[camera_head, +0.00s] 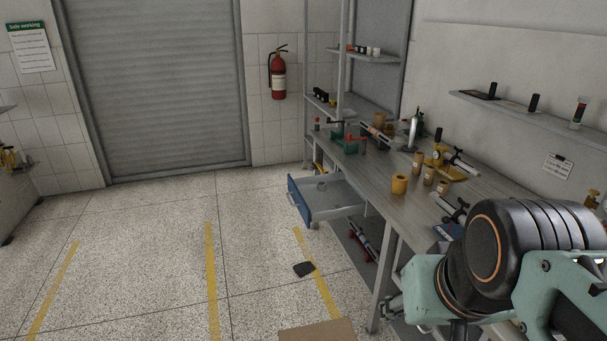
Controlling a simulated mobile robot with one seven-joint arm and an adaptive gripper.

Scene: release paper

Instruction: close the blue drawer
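The blue drawer (298,200) stands pulled out from under the long workbench, left of the bench's front legs. Its front panel is blue and its inside is light grey, with a small item inside that I cannot make out. My gripper is not clearly in view. Parts of my own arm, teal and black, fill the lower right corner, well apart from the drawer and nearer the camera. Nothing of mine touches the drawer.
The workbench (375,190) carries tools, yellow-brown cylinders and a microscope-like device. The floor left of the drawer is open.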

